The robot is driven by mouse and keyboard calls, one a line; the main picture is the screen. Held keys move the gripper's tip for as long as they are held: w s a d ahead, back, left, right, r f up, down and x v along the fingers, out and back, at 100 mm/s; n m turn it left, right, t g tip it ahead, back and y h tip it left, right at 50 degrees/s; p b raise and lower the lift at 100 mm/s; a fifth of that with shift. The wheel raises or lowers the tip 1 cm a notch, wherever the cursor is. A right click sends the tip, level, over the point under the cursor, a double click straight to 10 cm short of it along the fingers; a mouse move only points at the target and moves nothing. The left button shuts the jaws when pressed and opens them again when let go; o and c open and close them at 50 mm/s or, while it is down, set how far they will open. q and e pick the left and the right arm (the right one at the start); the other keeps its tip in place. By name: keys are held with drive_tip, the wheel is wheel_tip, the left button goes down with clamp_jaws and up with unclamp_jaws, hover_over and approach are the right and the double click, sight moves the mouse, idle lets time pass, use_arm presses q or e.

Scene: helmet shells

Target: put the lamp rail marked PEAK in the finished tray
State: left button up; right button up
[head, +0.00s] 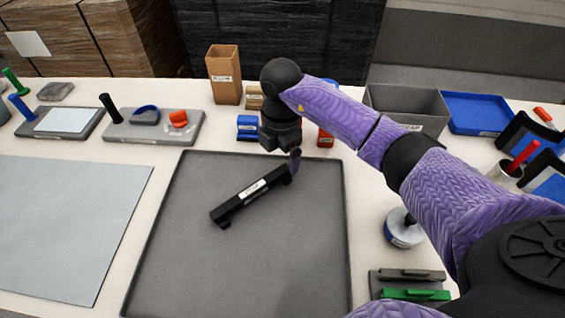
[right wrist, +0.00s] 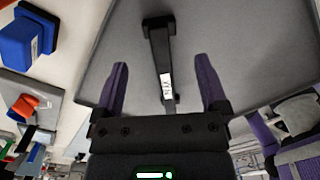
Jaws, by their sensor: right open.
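A black lamp rail (head: 250,195) with a white label and a foot at each end lies slantwise on a large dark grey tray (head: 250,265). The label is too small to read surely; in the right wrist view the rail (right wrist: 158,48) runs lengthwise with its label turned over. My right gripper (head: 295,165) is over the rail's far right end, above the tray. Its two purple fingers (right wrist: 162,68) are open, one on each side of the rail, with gaps. I cannot tell how far above it they are. My left gripper is not in view. No tray marked finished can be read.
A light grey mat (head: 65,220) lies left of the tray. Blue blocks (head: 247,127), a cardboard box (head: 224,75) and a grey bin (head: 405,100) stand behind. A round disc tool (head: 403,230) and a green rail (head: 415,295) are at right, near my arm.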

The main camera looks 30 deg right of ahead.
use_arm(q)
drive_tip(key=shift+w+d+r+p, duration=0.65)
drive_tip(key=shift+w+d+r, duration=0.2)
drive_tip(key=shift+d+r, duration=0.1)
use_arm(e)
wheel_tip(320, 180, up, 6)
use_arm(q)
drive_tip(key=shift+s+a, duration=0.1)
